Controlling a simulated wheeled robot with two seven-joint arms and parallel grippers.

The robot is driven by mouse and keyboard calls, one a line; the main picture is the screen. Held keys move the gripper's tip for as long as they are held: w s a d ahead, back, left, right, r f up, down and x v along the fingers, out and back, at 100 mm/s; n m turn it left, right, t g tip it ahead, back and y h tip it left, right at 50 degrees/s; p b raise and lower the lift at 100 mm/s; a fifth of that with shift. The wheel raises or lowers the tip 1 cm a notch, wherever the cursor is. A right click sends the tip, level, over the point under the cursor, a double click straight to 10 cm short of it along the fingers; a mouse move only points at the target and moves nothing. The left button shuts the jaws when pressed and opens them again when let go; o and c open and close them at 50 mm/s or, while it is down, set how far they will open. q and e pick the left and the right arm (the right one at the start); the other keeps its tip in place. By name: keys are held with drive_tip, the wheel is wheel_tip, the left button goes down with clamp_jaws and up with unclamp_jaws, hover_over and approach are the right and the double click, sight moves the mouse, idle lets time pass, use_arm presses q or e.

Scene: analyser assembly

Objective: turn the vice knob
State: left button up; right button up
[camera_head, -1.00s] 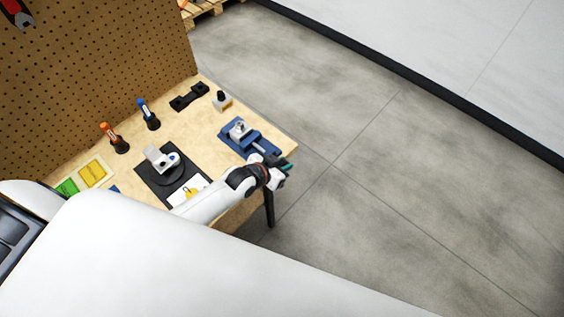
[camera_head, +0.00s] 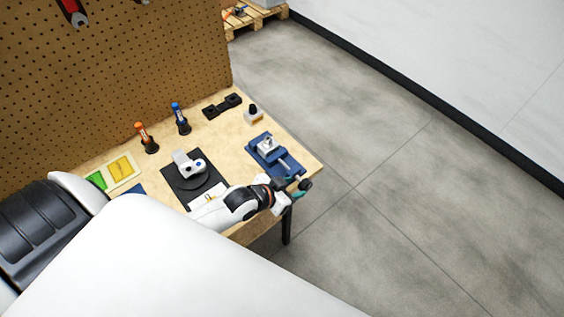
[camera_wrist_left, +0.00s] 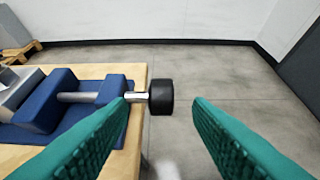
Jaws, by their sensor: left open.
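The blue vice (camera_head: 272,158) sits at the right end of the wooden table and clamps a light metal part (camera_head: 267,145). In the left wrist view the vice (camera_wrist_left: 43,103) lies at the left, and its screw ends in a black knob (camera_wrist_left: 161,97) that sticks out past the table edge. My left gripper (camera_head: 303,190) is at the table's right edge, beside the vice. In the left wrist view its green fingers (camera_wrist_left: 163,112) are open, and the knob shows between them, nearer the left finger. I cannot tell whether that finger touches it. My right gripper is not in view.
A black mat (camera_head: 177,188) with a white device (camera_head: 190,165) lies left of the vice. An orange-topped (camera_head: 146,138) and a blue-topped driver (camera_head: 180,118) stand near the pegboard (camera_head: 150,75). A small bottle (camera_head: 253,113) stands behind the vice. Open floor lies to the right.

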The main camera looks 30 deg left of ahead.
use_arm(q)
drive_tip(key=v, duration=0.5)
